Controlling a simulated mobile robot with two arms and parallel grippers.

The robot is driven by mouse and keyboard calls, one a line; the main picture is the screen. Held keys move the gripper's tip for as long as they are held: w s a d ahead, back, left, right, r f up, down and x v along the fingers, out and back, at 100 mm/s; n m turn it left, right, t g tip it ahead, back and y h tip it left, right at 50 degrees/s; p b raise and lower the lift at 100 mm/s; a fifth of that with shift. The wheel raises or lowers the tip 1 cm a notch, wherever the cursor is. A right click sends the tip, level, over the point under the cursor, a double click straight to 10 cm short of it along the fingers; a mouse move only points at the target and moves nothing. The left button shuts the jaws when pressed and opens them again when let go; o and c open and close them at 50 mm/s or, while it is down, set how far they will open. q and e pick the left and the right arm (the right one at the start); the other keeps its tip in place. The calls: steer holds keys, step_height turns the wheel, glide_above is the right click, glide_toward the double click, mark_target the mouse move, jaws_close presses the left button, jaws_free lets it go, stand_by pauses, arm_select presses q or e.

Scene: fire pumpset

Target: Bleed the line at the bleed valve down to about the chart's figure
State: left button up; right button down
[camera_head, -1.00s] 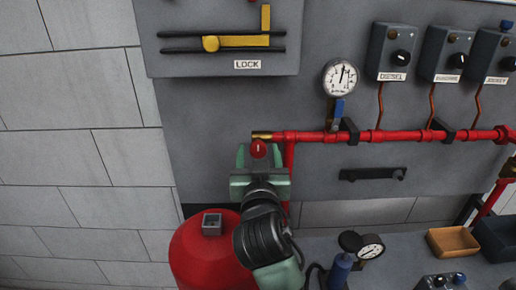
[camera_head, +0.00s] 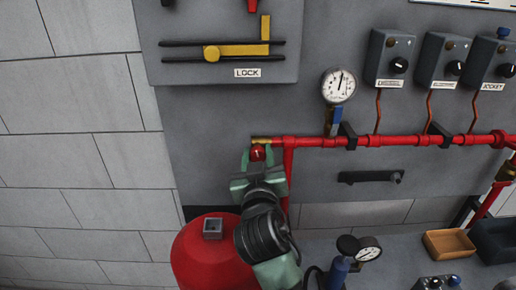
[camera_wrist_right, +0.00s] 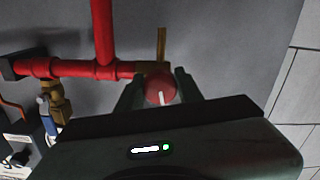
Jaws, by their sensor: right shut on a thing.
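The bleed valve's round red knob (camera_head: 258,153) sits at the left end of the red pipe, below a brass fitting (camera_head: 262,141). My right gripper (camera_head: 259,160) is shut on the knob, one finger on each side. In the right wrist view the red knob (camera_wrist_right: 160,88) with a white mark shows between the fingers. The white pressure gauge (camera_head: 338,85) stands above the pipe, its needle pointing nearly straight up; its figures are too small to read. A white sheet (camera_head: 470,3) shows only at the top right edge. My left gripper is not in view.
A red tank (camera_head: 207,255) stands below the knob. Labelled control boxes (camera_head: 392,55) hang at the upper right, and a yellow lock bar (camera_head: 235,50) at the upper left. A black handle (camera_head: 370,176), a second gauge (camera_head: 369,249) and an orange tray (camera_head: 449,243) are lower right.

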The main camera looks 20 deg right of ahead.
steer(key=shift+r+n, duration=0.15)
steer(key=shift+n, duration=0.25)
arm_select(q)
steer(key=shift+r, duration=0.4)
arm_select(e)
steer(key=c, duration=0.9)
jaws_free()
steer(key=shift+c, duration=0.2)
steer(key=shift+s, duration=0.1)
steer(key=shift+s+a+f, duration=0.15)
steer(key=shift+s+f, duration=0.05)
steer(key=shift+s, duration=0.1)
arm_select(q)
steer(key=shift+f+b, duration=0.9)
arm_select(e)
steer(key=v, duration=0.7)
steer(key=shift+r, duration=0.1)
